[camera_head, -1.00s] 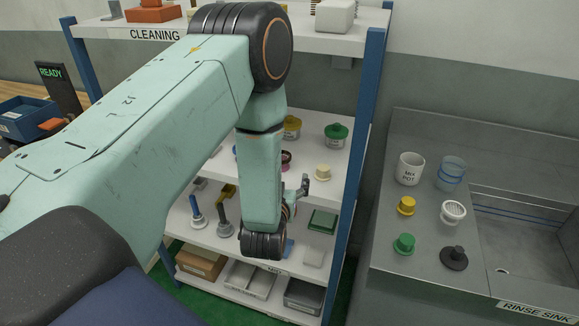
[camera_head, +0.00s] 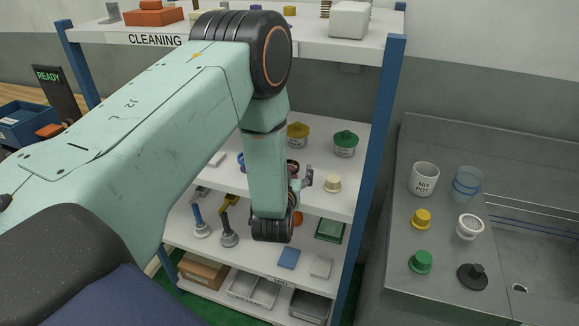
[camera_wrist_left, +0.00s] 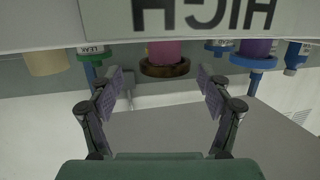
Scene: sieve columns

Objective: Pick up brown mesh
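In the left wrist view, which is upside down, a brown mesh (camera_wrist_left: 165,66) shows as a dark brown ring around the end of a pink column. It lies beyond and between my left gripper's fingertips (camera_wrist_left: 161,80), apart from them. The left gripper is open and empty. In the head view, a sliver of a dark ring, perhaps the brown mesh (camera_head: 292,167), shows on the middle shelf past my left forearm. The left gripper (camera_head: 307,181) is mostly hidden behind that arm, with one finger showing. My right gripper is not in view.
Beside the mesh in the wrist view are a cream piece (camera_wrist_left: 46,62), a green piece (camera_wrist_left: 88,53) and a purple column with a blue ring (camera_wrist_left: 252,60). A HIGH label (camera_wrist_left: 190,14) fronts the shelf. Blue posts (camera_head: 378,130) frame the rack; a sink counter (camera_head: 405,255) stands right.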

